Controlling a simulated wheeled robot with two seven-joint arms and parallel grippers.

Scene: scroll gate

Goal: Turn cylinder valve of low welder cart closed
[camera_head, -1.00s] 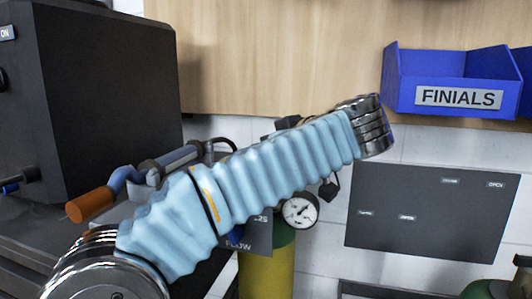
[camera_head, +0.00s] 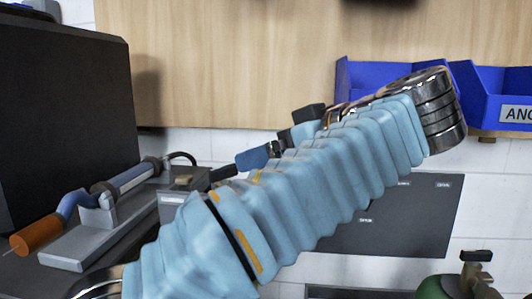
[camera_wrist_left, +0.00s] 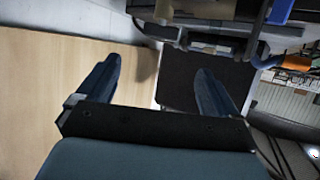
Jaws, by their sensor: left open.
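A green cylinder top (camera_head: 432,289) shows at the bottom right of the head view, with a dark valve fitting (camera_head: 476,257) beside it. The cart below is out of view, and I cannot tell whether this is the low welder cart. My left arm in its pale blue sleeve crosses the middle of the head view. My left gripper's dark blue finger shows partly behind the sleeve. In the left wrist view my left gripper (camera_wrist_left: 160,69) is open, with nothing between its fingers. It is apart from the green cylinder, to its left in the head view. My right gripper is not in view.
A bench tool with an orange handle (camera_head: 36,236) stands at left beside a large black box (camera_head: 65,115). Blue bins (camera_head: 495,88) hang on the wooden panel (camera_head: 230,60). A dark grey board (camera_head: 415,225) is on the white wall. Much of the centre is hidden by my arm.

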